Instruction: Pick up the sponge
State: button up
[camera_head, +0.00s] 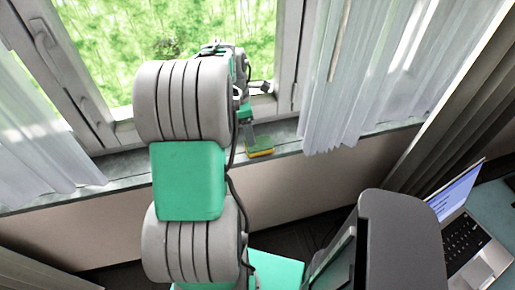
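A small yellow and green sponge (262,152) lies on the grey windowsill, just right of my arm. My gripper (249,133) is at the far end of my arm, right above the sponge's left part and pointing down at it. Only a small part of the gripper shows, as my large grey and green arm links hide most of it. I cannot tell whether its fingers are open or shut, or whether they touch the sponge.
The windowsill (330,142) runs under the window, with free room right of the sponge. A white curtain (352,80) hangs down to the sill on the right, and another (40,165) on the left. A laptop (468,235) stands at the lower right.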

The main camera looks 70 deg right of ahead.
aim_at(258, 143)
jog(key=s+f, duration=0.1)
jog(key=s+d+f, duration=0.1)
jog(key=s, duration=0.1)
jog(key=f, duration=0.2)
jog(key=f+p, duration=0.1)
jog(key=f, duration=0.3)
jog(key=shift+s+d+f, duration=0.25)
jog(key=shift+f, duration=0.05)
jog(key=c, duration=1.4)
